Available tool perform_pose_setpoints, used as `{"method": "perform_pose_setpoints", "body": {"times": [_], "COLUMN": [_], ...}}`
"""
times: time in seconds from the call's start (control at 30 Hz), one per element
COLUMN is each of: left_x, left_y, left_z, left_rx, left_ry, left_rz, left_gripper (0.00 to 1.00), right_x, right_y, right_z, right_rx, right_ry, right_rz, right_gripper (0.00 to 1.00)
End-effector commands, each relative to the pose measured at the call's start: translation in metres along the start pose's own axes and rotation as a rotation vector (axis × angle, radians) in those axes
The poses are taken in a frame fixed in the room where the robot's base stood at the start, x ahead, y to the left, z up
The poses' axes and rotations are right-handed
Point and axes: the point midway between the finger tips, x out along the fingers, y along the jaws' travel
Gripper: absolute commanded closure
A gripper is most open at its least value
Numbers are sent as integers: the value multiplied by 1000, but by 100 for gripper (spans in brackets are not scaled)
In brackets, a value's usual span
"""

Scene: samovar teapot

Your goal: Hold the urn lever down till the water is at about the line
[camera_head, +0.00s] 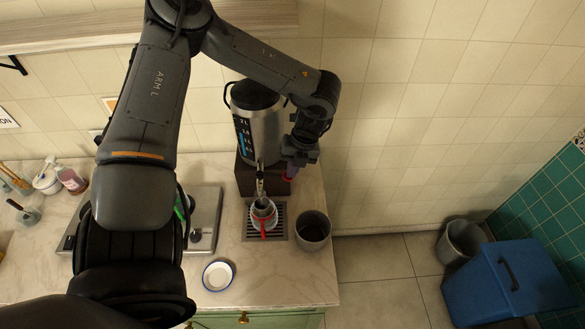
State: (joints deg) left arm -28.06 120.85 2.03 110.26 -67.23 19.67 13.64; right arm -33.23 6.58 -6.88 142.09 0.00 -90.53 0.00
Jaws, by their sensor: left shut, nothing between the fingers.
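The silver urn (264,133) with a black lid stands on a dark base against the tiled wall. A gauge strip with a blue column runs down its left side. Its tap (260,184) points toward the front. A small metal pot with a red handle (263,211) sits below the tap on the drip tray (280,222). My left gripper (291,170) is shut, pointing down at the right of the tap. A small red part shows at its tips; I cannot tell whether they touch the lever. The water level inside the pot cannot be made out. My right gripper is not in view.
A grey metal canister (313,230) stands right of the drip tray. A white blue-rimmed dish (218,275) lies at the front. A hob (205,217) is partly hidden by my arm. A blue bin (508,285) stands on the floor at right.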

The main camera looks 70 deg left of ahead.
Motion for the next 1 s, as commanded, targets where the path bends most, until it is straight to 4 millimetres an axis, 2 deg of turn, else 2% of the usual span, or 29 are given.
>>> {"method": "perform_pose_setpoints", "body": {"times": [0.57,1.0], "left_x": [0,-14], "left_y": [0,4], "left_z": [0,0], "left_rx": [0,0], "left_ry": [0,0], "left_rz": [1,1], "left_gripper": [100,100], "right_x": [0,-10], "right_y": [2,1], "right_z": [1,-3], "right_rx": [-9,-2], "right_ry": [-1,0], "right_rz": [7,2], "right_gripper": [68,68]}}
